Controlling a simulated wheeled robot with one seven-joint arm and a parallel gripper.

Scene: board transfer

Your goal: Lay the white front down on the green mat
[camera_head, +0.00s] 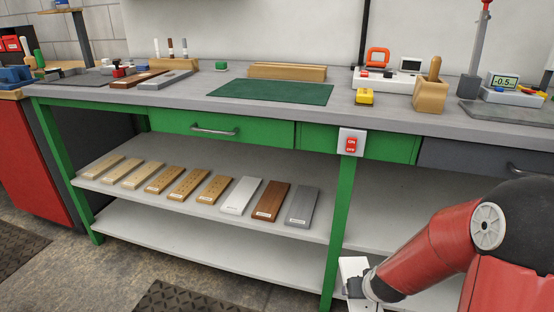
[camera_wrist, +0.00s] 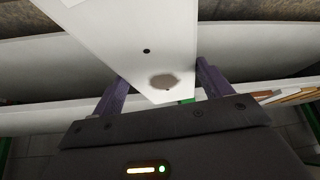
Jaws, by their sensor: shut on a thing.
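My gripper (camera_head: 360,286) is low at the right in the head view, in front of the bench's lower shelves. It is shut on a white front (camera_head: 352,266), mostly hidden there by the gripper and arm. In the wrist view the white front (camera_wrist: 125,35) stands between the two purple fingers, with a small dark hole and a grey-brown patch on its face. The green mat (camera_head: 272,91) lies flat and bare on the bench top, well above and left of my gripper.
Behind the mat lies a wooden block (camera_head: 287,72); a yellow box (camera_head: 364,96) and a wooden holder (camera_head: 430,95) stand to its right. Grey and brown boards lie to its left. The upper shelf (camera_head: 150,150) holds several boards, one white (camera_head: 240,195). A switch box (camera_head: 351,142) sits on the bench front.

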